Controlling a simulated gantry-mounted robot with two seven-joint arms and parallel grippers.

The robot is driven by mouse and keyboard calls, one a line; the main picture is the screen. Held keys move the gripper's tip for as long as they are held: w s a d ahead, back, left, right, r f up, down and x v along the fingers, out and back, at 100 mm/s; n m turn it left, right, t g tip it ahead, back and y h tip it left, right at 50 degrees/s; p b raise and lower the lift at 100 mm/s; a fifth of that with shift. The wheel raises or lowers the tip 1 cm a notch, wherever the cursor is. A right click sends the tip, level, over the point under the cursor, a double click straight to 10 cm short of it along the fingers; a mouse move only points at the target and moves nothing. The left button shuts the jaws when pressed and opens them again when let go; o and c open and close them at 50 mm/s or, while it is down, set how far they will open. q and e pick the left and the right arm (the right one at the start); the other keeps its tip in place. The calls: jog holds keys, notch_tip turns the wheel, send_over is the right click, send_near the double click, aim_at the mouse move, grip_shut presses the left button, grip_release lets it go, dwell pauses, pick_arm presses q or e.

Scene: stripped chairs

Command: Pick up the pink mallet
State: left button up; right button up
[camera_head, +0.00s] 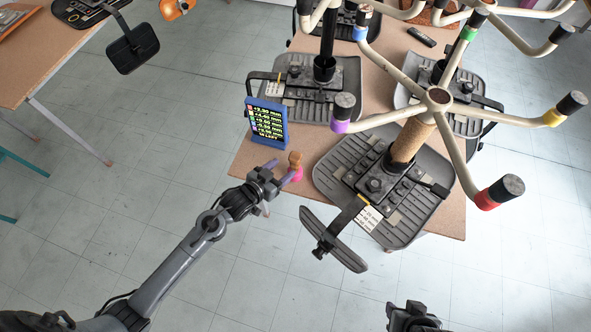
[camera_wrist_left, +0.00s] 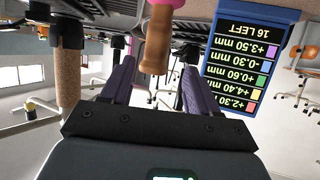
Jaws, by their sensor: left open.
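The pink mallet (camera_head: 296,160) stands near the table's left front edge, with its wooden handle up and its pink head down. In the left wrist view, which is upside down, the mallet's handle (camera_wrist_left: 155,48) hangs from the top, in line with the gap between my left fingers. My left gripper (camera_head: 282,175) is open and beside the mallet; it also shows in the left wrist view (camera_wrist_left: 155,75) with its purple fingers apart and nothing held. Whether a finger touches the mallet is unclear. My right gripper (camera_head: 412,318) is partly in view at the bottom edge, away from the mallet.
A blue-framed display (camera_head: 267,124) stands just behind the mallet; it also shows in the wrist view (camera_wrist_left: 247,60). A stripped chair base (camera_head: 437,98) with colored leg ends rises at the right. Dark chair plates crowd the wooden table (camera_head: 245,160).

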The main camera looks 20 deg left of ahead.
aim_at(298, 158)
pick_arm(q)
jog(key=shift+d+b+x, duration=0.15)
jog(key=shift+b+x, duration=0.05)
jog(key=shift+x, duration=2.1)
jog(key=shift+d+b+x, duration=0.1)
jog(key=shift+b+x, duration=0.05)
jog(key=shift+x, duration=2.15)
jog(key=shift+r, duration=0.2)
grip_shut()
